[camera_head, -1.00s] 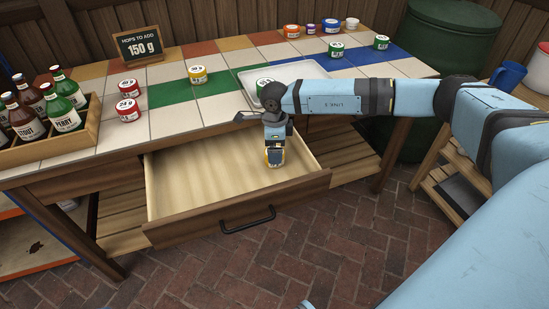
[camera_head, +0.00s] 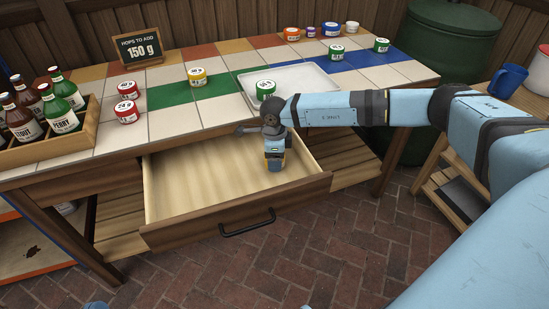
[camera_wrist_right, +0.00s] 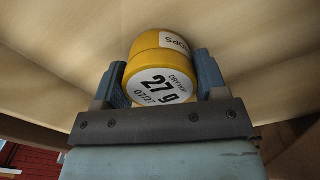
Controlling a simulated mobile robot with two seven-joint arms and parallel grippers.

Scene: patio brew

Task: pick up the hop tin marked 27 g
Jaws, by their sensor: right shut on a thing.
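The hop tin marked 27 g is yellow with a white label, and in the right wrist view the tin (camera_wrist_right: 160,83) sits between both fingers of my right gripper (camera_wrist_right: 163,82). Its lid label with "27 g" faces the camera. In the head view my right gripper (camera_head: 274,163) points down inside the open drawer (camera_head: 205,190), toward its right side, and mostly hides the tin. I cannot tell whether the tin is clear of the drawer floor. My left gripper is not in view.
Above the drawer, the tiled table holds a white tray (camera_head: 309,77) with a green tin (camera_head: 265,89), a yellow tin (camera_head: 197,77), red tins (camera_head: 127,112) and a bottle crate (camera_head: 88,126). A sign (camera_head: 139,48) reads 150 g. The rest of the drawer looks empty.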

